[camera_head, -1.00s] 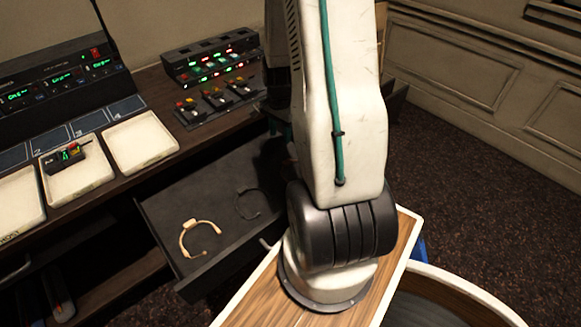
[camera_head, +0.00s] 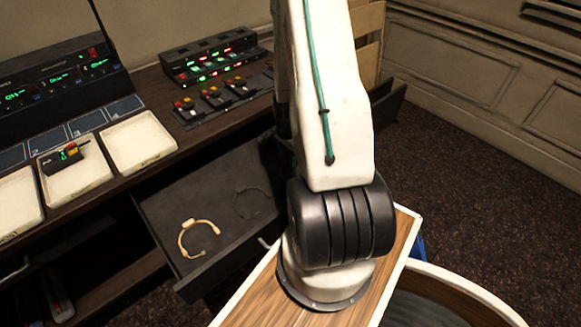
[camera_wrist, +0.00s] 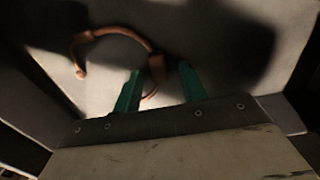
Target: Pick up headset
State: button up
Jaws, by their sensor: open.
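A tan headset (camera_head: 186,238) lies in the open dark drawer in the head view. A darker, thin headset-like loop (camera_head: 250,203) lies behind it. In the wrist view a brown-orange curved headset (camera_wrist: 125,31) rests on a flat surface, one end near the fingers. Contact cannot be told. In the head view the gripper is hidden behind my arm.
The open drawer (camera_head: 165,212) juts out below the desk. Pale trays (camera_head: 138,143) sit on the desktop, one holding a small device (camera_head: 66,156). Lit mixer units (camera_head: 212,62) stand behind. Another drawer (camera_head: 389,103) sticks out right of my arm. Dark shadows cover part of the wrist view.

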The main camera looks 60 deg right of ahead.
grip_shut()
jog(key=shift+r, duration=0.2)
